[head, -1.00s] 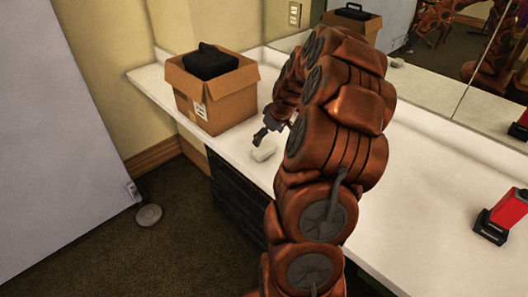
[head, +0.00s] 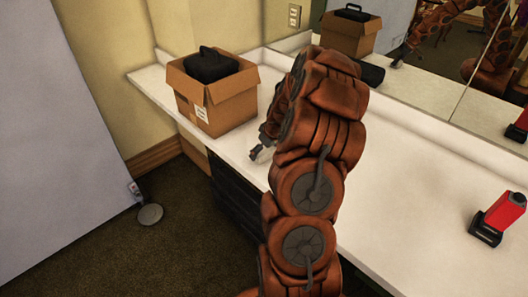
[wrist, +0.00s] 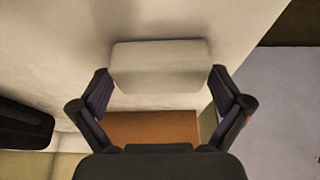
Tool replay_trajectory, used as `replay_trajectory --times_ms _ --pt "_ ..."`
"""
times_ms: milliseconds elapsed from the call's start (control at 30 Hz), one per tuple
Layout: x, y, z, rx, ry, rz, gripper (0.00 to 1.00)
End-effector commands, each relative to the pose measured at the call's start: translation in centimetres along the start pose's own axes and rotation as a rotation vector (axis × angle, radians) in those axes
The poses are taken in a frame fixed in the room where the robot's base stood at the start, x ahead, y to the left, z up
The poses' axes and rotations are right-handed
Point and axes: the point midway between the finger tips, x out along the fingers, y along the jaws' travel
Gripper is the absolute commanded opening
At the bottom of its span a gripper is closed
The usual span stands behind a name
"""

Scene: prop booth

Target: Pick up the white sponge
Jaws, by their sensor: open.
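The white sponge (wrist: 160,66) is a pale block lying on the white counter, seen in the wrist view. My gripper (wrist: 160,73) is open, with one dark finger near each end of the sponge. The sponge lies between and slightly beyond the fingertips, with narrow gaps at both sides; it does not look gripped. In the head view my gripper (head: 257,152) is low at the counter's front edge, and I cannot make out the sponge there, as the gripper and arm cover that spot.
A cardboard box (head: 230,110) holding a black case (head: 210,66) stands left of my gripper. A dark cylinder (head: 369,74) lies by the mirror. A red-and-black object (head: 498,217) stands at right on the counter (head: 420,180). The counter between is clear.

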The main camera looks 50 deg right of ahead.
Motion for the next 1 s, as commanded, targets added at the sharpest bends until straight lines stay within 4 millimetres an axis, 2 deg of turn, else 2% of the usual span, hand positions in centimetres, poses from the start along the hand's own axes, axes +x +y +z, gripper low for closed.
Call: replay_trajectory --times_ms 167,567,833,1000 --pt "0.02 -0.01 0.0 0.0 0.0 0.0 1.0" --pt "0.01 -0.02 0.02 0.0 -0.001 0.0 0.59" --pt "-0.05 -0.02 -0.01 -0.001 0.0 0.0 0.58" --pt "-0.75 -0.02 -0.32 -0.002 0.0 0.0 0.58"
